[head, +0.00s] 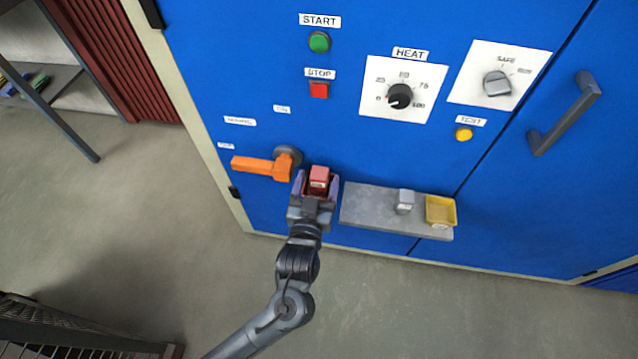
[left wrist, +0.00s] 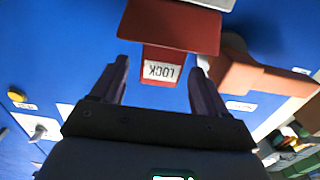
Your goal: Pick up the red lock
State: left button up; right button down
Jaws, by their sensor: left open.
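The red lock (head: 319,174) is a small red block near the blue cabinet front, between the orange handle and the grey shelf. In the left wrist view the red lock (left wrist: 163,52) has a white label reading LOCK, upside down. My left gripper (head: 317,180) is open, with one purple finger on each side of the lock. In the left wrist view its fingers (left wrist: 160,68) flank the labelled part, with blue gaps showing on both sides. The lock's back is hidden. My right gripper is not in view.
The orange handle (head: 262,166) is close left of the gripper. The grey shelf (head: 370,207), close right, bears a small grey block (head: 405,202) and a yellow tray (head: 441,211). Buttons, a heat dial (head: 400,96) and a grey selector knob (head: 497,83) are above. The floor below is open.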

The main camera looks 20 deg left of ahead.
pick_arm(q)
jog(key=shift+w+a+b, duration=0.2)
jog(key=shift+w+b, duration=0.25)
jog(key=shift+w, duration=0.95)
jog(key=shift+s, duration=0.1)
jog(key=c, duration=1.1)
jog(key=shift+r, duration=0.15)
